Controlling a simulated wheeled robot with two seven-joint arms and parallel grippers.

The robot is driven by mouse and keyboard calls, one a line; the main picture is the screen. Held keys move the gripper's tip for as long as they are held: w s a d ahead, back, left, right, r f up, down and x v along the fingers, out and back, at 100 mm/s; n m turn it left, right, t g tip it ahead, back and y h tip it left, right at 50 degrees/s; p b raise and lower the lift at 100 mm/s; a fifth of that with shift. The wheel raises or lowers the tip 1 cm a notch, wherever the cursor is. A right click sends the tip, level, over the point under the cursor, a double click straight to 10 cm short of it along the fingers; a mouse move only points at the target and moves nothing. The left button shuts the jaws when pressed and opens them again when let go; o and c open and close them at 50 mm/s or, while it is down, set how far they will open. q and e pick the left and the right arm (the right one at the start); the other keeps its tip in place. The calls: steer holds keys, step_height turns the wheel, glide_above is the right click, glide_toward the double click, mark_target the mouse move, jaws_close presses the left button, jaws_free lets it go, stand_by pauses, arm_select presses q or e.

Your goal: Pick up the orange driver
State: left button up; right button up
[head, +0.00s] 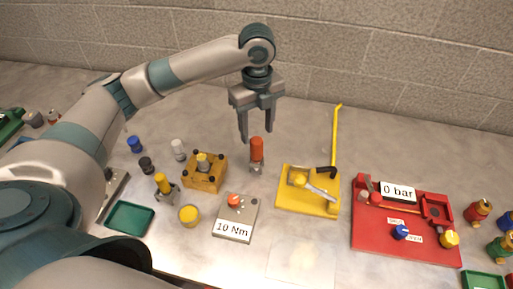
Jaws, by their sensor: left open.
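The orange driver (257,153) stands upright on the table, its orange handle up and its grey lower end down. My left gripper (257,138) points downward above the driver, with one finger at each side near the handle's top. Its jaws are open, and I cannot tell whether a finger touches the handle. My right gripper is not in view.
A wooden block (205,180) stands left of the driver. A grey "10 Nm" box (237,232) is in front. A yellow plate (292,203) with a lever and a red "0 bar" station (375,240) lie to the right. A green tray (128,219) is front left.

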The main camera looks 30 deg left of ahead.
mark_target(256, 140)
arm_select(q)
steer(key=shift+f+p, duration=0.45)
steer(key=shift+f, duration=1.7)
steer(key=shift+f, duration=0.1)
steer(key=shift+f+p, duration=0.5)
steer(key=shift+p, duration=0.15)
step_height(256, 140, down, 3)
steer(key=shift+p, duration=0.75)
steer(key=shift+a+f, duration=0.1)
steer(key=shift+f, duration=0.45)
steer(key=shift+r, duration=0.1)
steer(key=c, duration=1.1)
